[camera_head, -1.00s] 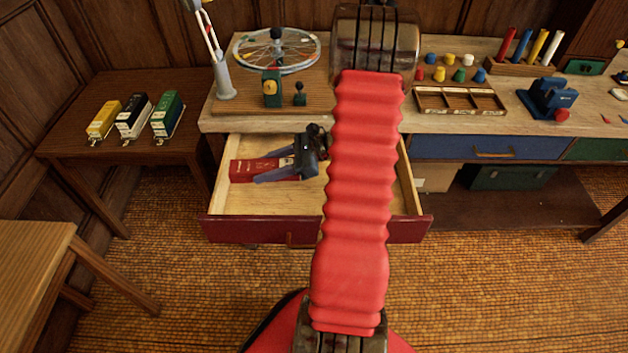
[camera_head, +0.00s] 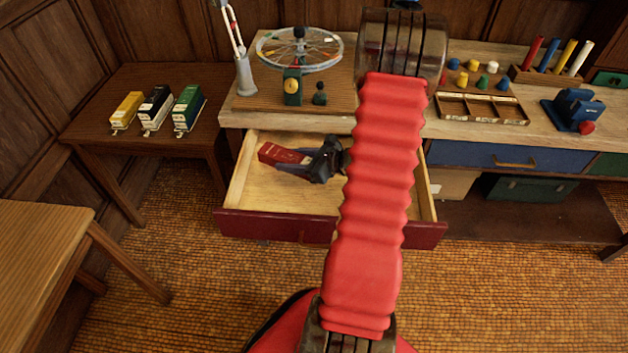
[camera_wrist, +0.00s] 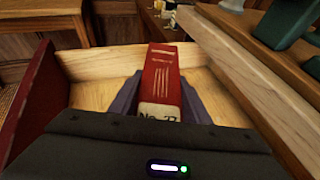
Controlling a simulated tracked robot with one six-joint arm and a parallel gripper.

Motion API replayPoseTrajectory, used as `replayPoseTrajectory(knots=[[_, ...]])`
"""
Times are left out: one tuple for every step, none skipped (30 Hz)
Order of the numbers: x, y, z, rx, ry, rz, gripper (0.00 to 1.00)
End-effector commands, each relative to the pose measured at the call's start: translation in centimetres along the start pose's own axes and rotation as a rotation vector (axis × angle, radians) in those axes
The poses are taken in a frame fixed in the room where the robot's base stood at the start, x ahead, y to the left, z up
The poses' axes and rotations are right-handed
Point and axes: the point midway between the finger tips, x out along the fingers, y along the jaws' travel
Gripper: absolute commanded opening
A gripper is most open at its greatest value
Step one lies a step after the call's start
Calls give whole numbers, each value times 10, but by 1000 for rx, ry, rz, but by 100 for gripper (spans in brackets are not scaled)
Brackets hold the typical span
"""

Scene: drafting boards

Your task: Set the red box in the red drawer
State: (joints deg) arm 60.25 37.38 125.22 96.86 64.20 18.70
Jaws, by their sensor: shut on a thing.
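The red box (camera_head: 280,154), with a pale labelled end, is between the fingers of my gripper (camera_head: 308,164) in the head view. The red-fronted drawer (camera_head: 275,224) is pulled open, and the box is over its left part, within its walls. In the wrist view the red box (camera_wrist: 163,80) lies between both purple-grey fingers of my gripper (camera_wrist: 160,97), with the pale drawer floor under it. The gripper is shut on the box. I cannot tell whether the box touches the drawer floor. My red arm sleeve hides part of the drawer's right side.
The workbench (camera_head: 235,120) above holds a spoked wheel (camera_head: 300,48), a compartment tray (camera_head: 483,108) and a blue vise (camera_head: 574,108). A side table (camera_head: 90,130) at left carries several toy-like blocks. The drawer's middle floor is bare.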

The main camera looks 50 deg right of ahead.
Motion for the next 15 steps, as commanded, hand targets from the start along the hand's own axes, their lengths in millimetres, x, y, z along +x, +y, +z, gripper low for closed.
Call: replayPoseTrajectory(knots=[[2, 0, -5, 3, 0, 1, 14], [3, 0, -8, 3, 0, 1, 14], [5, 0, -12, 2, 0, 1, 14], [6, 0, -16, 3, 0, 1, 14], [8, 0, -20, 4, 0, 0, 14], [10, 0, -25, 3, 0, 0, 14], [12, 0, -29, 3, 0, 0, 14], [13, 0, -32, 4, 0, 0, 14], [15, 0, -37, 4, 0, 1, 14], [16, 0, -40, 3, 0, 1, 14], [17, 0, -42, 2, 0, 1, 14], [18, 0, -45, 2, -1, 0, 14], [19, 0, -47, 2, -1, 0, 14], [19, 0, -48, 2, -1, 0, 14], [20, -1, -49, 1, -1, -1, 14]])
